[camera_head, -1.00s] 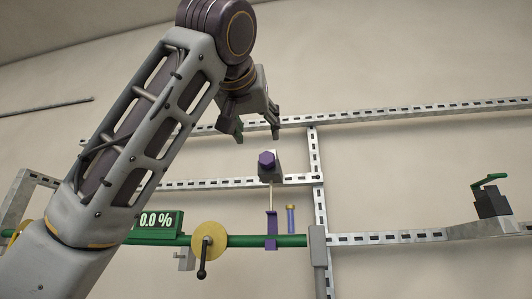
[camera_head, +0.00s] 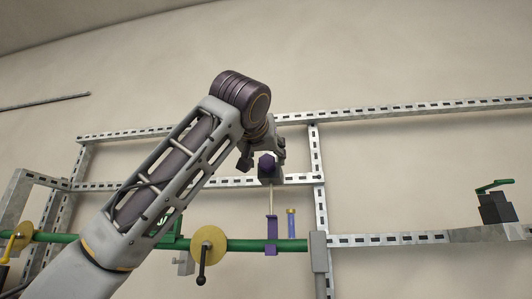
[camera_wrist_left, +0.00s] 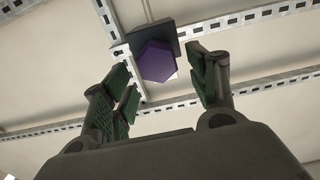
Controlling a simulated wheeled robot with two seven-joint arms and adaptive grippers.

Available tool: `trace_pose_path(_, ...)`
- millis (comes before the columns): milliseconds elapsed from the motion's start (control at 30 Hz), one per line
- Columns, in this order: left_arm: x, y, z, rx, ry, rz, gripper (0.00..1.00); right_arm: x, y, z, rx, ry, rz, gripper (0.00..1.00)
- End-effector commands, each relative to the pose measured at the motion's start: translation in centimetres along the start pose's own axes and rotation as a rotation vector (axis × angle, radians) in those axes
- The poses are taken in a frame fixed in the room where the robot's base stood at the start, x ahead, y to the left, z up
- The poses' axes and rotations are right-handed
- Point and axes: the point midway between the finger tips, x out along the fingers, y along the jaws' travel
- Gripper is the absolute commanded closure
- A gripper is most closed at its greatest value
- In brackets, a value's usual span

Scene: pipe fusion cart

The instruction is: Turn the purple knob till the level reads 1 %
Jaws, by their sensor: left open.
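The purple knob (camera_head: 267,165) is a hexagonal knob on a dark grey block fixed to the metal frame. In the left wrist view the purple knob (camera_wrist_left: 157,61) lies ahead of and between the green-padded fingers. My left gripper (camera_head: 263,156) is open and close to the knob in the head view. In the left wrist view my left gripper (camera_wrist_left: 170,90) shows a finger on each side of the knob's line, and I cannot tell whether either touches it. The level readout is hidden behind my left arm in the head view. My right gripper is not in view.
A green pipe (camera_head: 285,244) runs below the knob. A yellow disc with a black crank handle (camera_head: 208,246) sits on it, beside a purple bracket (camera_head: 271,234). A black box with a green lever (camera_head: 495,207) is at the far right. Metal rails (camera_head: 420,109) surround the knob.

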Motion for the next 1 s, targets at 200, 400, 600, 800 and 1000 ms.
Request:
trace_pose_path(200,1.4,0.0,0.0,0.000,-0.001,-0.001,0.41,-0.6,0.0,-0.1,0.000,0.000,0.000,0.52)
trace_pose_path(400,1.6,0.0,0.0,0.000,0.000,0.000,0.41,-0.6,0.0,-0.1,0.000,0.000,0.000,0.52)
trace_pose_path(600,1.6,0.0,0.0,0.000,0.000,0.000,0.45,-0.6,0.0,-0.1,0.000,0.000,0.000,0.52)
trace_pose_path(800,1.6,0.0,0.0,0.000,0.000,0.000,0.71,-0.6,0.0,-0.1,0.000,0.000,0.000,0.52)
trace_pose_path(1000,1.5,0.0,0.0,0.000,0.000,0.000,0.87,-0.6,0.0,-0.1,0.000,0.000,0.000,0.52)
